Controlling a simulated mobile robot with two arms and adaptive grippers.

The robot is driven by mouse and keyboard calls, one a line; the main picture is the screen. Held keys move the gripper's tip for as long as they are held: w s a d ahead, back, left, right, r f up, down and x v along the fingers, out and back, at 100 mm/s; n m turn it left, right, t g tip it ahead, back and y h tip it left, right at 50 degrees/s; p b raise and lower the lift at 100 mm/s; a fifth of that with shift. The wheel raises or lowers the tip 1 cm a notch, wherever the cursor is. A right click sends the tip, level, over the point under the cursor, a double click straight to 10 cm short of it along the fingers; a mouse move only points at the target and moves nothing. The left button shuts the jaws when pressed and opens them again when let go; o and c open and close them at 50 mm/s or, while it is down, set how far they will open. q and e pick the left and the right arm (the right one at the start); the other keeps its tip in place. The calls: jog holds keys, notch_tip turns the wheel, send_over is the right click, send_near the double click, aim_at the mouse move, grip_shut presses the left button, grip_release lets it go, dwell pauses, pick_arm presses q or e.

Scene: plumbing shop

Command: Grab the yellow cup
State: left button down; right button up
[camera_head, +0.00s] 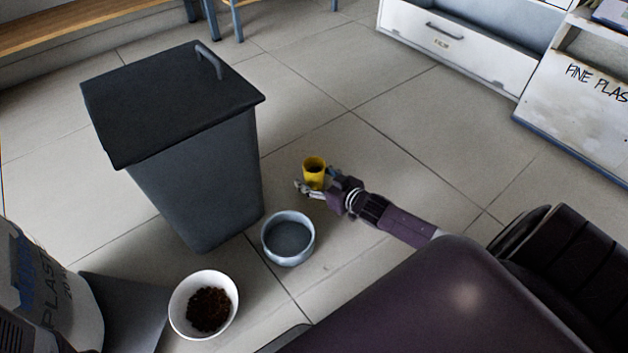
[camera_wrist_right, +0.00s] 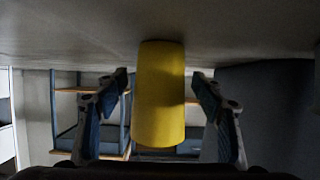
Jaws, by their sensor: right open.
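The yellow cup (camera_head: 314,176) stands on the tiled floor in the head view, to the right of the dark bin. My right gripper (camera_head: 318,184) is at the cup, with its fingers on either side of it. In the right wrist view the yellow cup (camera_wrist_right: 160,95) is between the two open fingers of my right gripper (camera_wrist_right: 161,85), with a gap showing on each side. That view appears upside down, with the floor at the top. My left gripper is not in view.
A dark lidded bin (camera_head: 190,150) stands left of the cup. A grey-blue bowl (camera_head: 288,240) and a white bowl (camera_head: 174,308) with brown bits sit nearer. A white drawer cabinet (camera_head: 460,50) stands at the back right. The floor behind the cup is clear.

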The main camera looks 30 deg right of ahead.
jog(key=c, duration=1.3)
jog(key=shift+r, duration=0.1)
